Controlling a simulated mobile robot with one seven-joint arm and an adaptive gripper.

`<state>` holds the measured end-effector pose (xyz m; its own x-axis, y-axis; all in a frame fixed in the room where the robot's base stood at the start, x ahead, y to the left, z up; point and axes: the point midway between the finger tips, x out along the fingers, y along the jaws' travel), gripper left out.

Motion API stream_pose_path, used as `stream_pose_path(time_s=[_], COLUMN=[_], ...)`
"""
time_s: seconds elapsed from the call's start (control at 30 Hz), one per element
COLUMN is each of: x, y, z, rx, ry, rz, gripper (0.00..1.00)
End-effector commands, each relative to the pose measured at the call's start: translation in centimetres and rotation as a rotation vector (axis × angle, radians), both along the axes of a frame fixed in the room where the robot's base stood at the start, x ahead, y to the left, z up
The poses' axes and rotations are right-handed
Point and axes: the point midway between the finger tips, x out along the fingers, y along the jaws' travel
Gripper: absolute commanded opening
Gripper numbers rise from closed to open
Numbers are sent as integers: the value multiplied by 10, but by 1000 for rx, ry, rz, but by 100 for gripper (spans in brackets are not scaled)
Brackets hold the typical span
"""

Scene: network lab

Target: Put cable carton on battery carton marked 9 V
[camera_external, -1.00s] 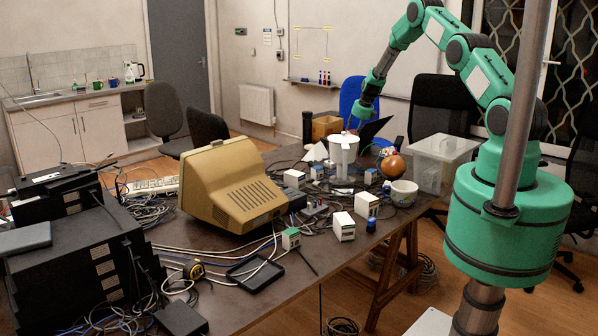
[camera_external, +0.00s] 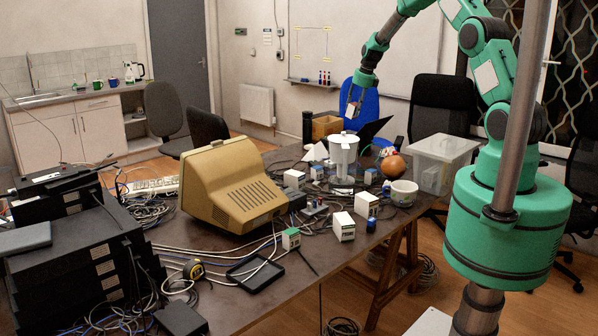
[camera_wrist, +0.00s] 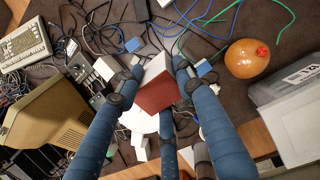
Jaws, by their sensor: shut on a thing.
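My gripper (camera_external: 353,103) is shut on a small carton, probably the cable carton (camera_wrist: 156,84), with a white face and a brownish-red face. Its label is not readable. The gripper holds it tilted in the wrist view, above the far part of the table beyond the white jug. No 9 V mark is readable, so I cannot tell which is the battery carton.
A beige monitor (camera_external: 232,187) fills the table's middle. A clear bin (camera_external: 440,160) is at right. Cables cover much of the table.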

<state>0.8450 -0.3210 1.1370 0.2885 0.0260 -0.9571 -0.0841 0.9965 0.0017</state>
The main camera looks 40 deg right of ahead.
Motion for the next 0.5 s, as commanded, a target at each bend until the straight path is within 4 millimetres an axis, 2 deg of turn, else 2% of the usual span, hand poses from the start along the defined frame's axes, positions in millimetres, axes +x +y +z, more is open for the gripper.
stream_pose_path(time_s=[0.2, 0.5], x=[-39, -97], y=[40, 90], z=[8, 14], rx=[-3, -12], ry=[29, 67], rz=[85, 204], gripper=[0, 0])
